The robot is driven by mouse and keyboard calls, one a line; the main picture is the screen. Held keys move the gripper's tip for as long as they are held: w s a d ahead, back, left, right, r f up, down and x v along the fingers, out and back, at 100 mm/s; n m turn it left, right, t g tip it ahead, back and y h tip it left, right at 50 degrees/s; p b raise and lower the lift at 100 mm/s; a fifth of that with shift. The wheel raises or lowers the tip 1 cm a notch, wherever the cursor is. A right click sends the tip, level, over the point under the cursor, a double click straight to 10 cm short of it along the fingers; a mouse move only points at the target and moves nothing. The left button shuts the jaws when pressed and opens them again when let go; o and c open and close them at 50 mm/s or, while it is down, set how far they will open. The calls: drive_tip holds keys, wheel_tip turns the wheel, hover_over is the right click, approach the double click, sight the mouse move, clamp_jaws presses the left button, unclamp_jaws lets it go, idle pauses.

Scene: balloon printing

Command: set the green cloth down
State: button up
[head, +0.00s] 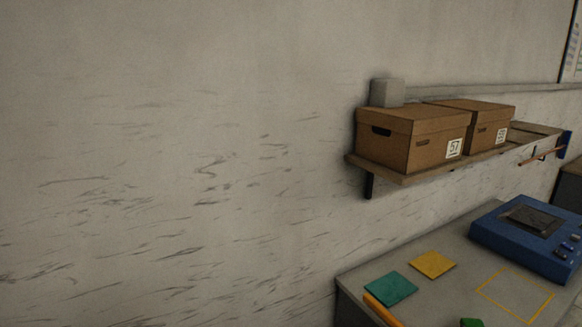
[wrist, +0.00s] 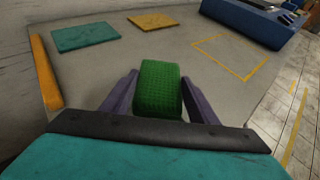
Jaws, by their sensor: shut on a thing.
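The green cloth (wrist: 159,88) is a thick, textured bundle in the wrist view. My gripper (wrist: 160,92) is shut on it, with a purple finger on either side. The cloth is in front of the grey tabletop (wrist: 120,75); I cannot tell whether it touches the surface. In the head view only a small green piece of the cloth (head: 471,322) shows at the bottom edge, and the gripper is out of that view.
A teal square (head: 391,289) and a yellow square (head: 433,264) lie on the table. A yellow outlined rectangle (head: 514,295) on the tabletop is empty. A blue machine (head: 530,240) stands at the back right. An orange bar (head: 382,311) runs along the left edge.

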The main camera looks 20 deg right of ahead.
drive_tip(key=w+a+r+n+t+y+b, duration=0.1)
drive_tip(key=w+a+r+n+y+b, duration=0.2)
drive_tip(key=w+a, duration=1.05)
drive_tip(key=w+a+r+n+t+y+b, duration=0.1)
drive_tip(key=w+a+r+n+y, duration=0.35)
drive_tip(key=w+a, duration=0.85)
drive_tip(key=s+a+r+n+g+y, duration=0.1)
drive_tip(key=a+n+g+y, duration=0.2)
drive_tip(key=a, duration=1.2)
drive_tip(key=s+a+r+n+g+y+b, duration=0.1)
drive_tip(key=a+n+y, duration=0.5)
drive_tip(key=a, duration=0.9)
drive_tip(key=shift+s+a+g+y+b, duration=0.15)
drive_tip(key=shift+s+g+y+b, duration=0.3)
drive_tip(key=shift+g, duration=0.45)
drive_tip(key=shift+s, duration=0.1)
